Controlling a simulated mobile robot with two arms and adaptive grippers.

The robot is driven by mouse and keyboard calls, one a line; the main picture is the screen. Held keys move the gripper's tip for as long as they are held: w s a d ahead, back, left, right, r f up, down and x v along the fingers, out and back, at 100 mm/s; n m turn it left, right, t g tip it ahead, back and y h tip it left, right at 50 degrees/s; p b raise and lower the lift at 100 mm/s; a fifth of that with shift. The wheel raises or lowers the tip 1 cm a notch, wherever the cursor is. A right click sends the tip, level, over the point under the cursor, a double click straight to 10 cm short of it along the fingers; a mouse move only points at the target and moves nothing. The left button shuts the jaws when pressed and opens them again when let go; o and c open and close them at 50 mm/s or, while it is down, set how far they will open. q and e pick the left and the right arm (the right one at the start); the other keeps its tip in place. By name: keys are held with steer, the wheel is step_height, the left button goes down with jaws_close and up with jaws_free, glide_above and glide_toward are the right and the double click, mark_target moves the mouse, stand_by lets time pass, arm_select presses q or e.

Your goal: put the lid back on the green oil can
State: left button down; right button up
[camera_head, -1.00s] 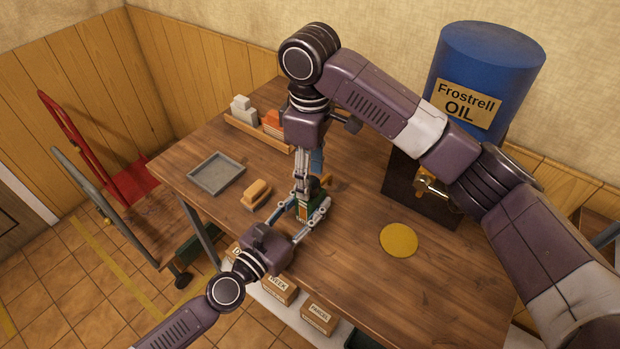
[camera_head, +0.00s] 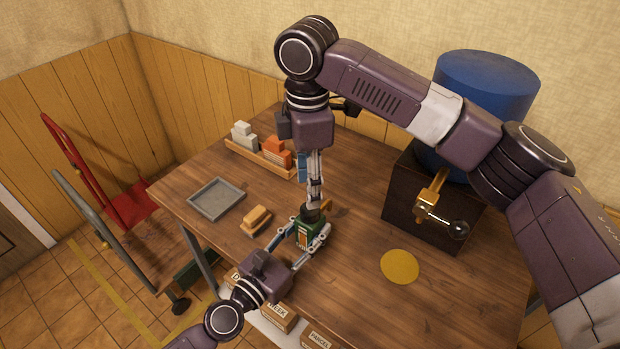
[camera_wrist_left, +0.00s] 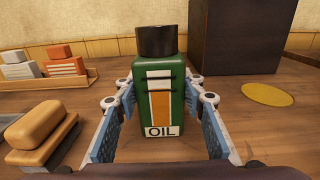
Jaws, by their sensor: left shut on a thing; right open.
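The green oil can (camera_head: 308,236) stands upright on the workbench, with its OIL label facing my left wrist camera (camera_wrist_left: 160,108). My left gripper (camera_head: 302,246) is shut on the can, one finger at each side. The dark lid (camera_wrist_left: 156,41) sits on top of the can and looks level in the left wrist view; no gap shows. In the head view the lid (camera_head: 311,215) is partly covered by my right gripper (camera_head: 315,200). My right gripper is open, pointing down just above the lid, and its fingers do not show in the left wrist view.
A brush (camera_head: 256,219) and a grey tray (camera_head: 217,199) lie left of the can. A wooden rack with blocks (camera_head: 262,158) is behind. A yellow disc (camera_head: 400,266) and a dark press box with a brass crank (camera_head: 432,205) are to the right. The front right bench is clear.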

mark_target(318, 222)
steer(key=n, duration=0.1)
steer(key=r+n, duration=0.1)
steer(key=n, duration=0.1)
steer(key=shift+d, duration=0.15)
steer(key=shift+f, duration=4)
jaws_close()
steer(key=m, duration=0.3)
steer(key=shift+m, duration=0.3)
steer(key=m, duration=0.4)
steer(key=shift+s, duration=0.1)
steer(key=m, duration=0.6)
steer(key=shift+m, duration=0.4)
steer(key=shift+o, duration=0.9)
jaws_free()
